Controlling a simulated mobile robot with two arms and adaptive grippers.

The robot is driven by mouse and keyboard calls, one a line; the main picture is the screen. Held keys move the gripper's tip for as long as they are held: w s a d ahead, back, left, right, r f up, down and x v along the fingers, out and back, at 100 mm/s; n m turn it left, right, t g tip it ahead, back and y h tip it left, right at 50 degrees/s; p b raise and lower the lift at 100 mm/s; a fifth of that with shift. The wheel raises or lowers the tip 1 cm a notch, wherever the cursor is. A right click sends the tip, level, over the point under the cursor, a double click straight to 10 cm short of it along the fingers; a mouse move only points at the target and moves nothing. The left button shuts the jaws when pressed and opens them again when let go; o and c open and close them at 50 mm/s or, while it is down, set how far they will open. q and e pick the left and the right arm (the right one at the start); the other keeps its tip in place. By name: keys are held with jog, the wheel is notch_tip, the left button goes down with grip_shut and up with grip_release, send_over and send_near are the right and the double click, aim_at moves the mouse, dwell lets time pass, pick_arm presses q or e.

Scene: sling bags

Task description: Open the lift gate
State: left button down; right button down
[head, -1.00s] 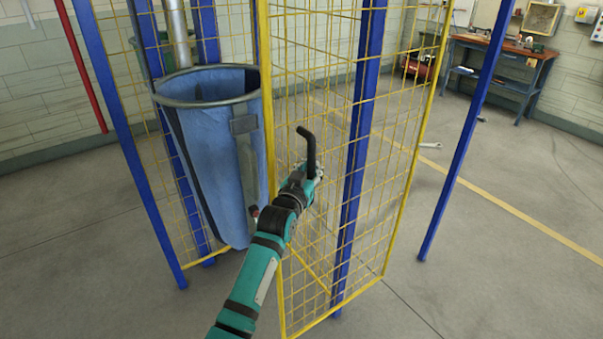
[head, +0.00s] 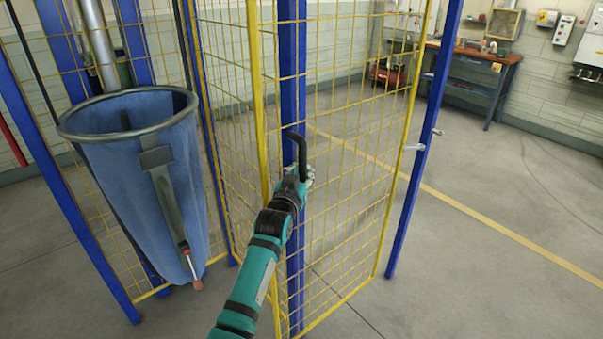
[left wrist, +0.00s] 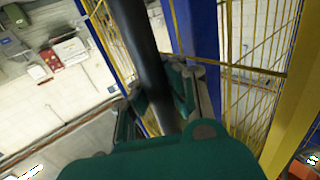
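The lift gate (head: 345,225) is a tall yellow-framed wire mesh panel in the middle of the head view. A black bent handle (head: 300,150) stands out from it near its left edge. My left gripper (head: 307,177) is at the handle, its arm coming in from below. In the left wrist view the black handle (left wrist: 150,65) runs between the fingers of my left gripper (left wrist: 163,103), which look closed around it. The fingers' far contact with the handle is partly hidden. My right gripper is not in view.
A large blue bag (head: 135,185) on a metal ring hangs left of the gate. A slim blue post (head: 412,195) stands just right of it. Another blue post (head: 290,65) shows behind its mesh. A workbench (head: 475,70) is at the back right; the right-hand floor is open.

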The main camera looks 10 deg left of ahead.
pick_arm(q)
jog(key=shift+d+r, duration=0.3)
jog(key=shift+d, duration=0.1)
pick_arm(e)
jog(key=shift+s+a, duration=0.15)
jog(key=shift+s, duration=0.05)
pick_arm(q)
jog(key=c, duration=2)
grip_release()
jog(key=o, duration=0.7)
jog(key=shift+s+d+r, duration=0.15)
jog(key=shift+s+d, duration=0.05)
jog(key=shift+o, duration=0.7)
jog(key=shift+s, duration=0.1)
jog(key=shift+a, duration=0.15)
jog(key=shift+s+a+f, duration=0.1)
jog(key=shift+s+f, duration=0.1)
jog(key=s, duration=1.1)
jog(key=shift+s+a, duration=0.25)
jog(key=shift+s, duration=0.05)
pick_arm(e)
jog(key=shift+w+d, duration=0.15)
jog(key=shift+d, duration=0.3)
